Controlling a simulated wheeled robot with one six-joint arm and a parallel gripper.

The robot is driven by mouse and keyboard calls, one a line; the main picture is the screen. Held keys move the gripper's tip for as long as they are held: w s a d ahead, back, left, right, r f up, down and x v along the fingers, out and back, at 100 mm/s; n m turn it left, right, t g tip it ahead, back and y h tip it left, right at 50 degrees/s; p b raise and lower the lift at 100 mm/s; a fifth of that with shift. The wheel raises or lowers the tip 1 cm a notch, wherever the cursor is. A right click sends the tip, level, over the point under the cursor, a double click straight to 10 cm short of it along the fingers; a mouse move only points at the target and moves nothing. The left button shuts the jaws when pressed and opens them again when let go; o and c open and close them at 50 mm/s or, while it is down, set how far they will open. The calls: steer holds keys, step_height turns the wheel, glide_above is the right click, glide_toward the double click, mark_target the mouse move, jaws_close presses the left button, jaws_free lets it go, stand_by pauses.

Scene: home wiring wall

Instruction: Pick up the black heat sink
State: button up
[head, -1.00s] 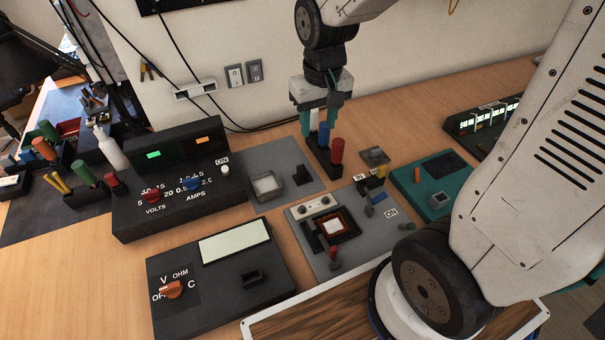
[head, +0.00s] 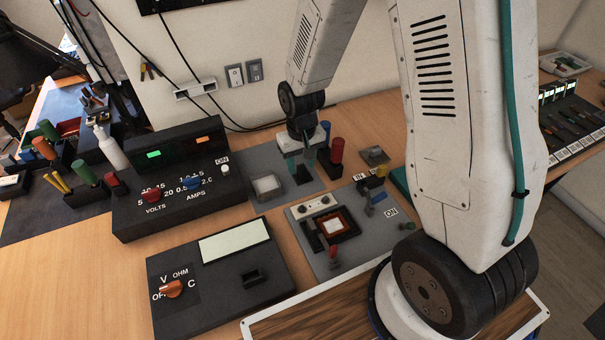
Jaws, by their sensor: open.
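A small black block, which looks like the heat sink (head: 301,175), stands on the grey mat to the right of a small pale square tray (head: 267,187). My gripper (head: 301,168) points down right over it, with teal-sided fingers. The fingers are open and appear to be on either side of the block's upper part. The fingers and the gripper body hide part of the block. I cannot tell whether the fingers touch it.
A black power supply (head: 170,185) stands left of the mat. Red and blue cylinders (head: 337,150) stand close on the right. A grey board (head: 322,255) with a socket and a black meter (head: 190,300) lie in front.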

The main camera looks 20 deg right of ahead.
step_height(320, 180, down, 2)
steer(key=shift+f, duration=0.1)
jaws_close()
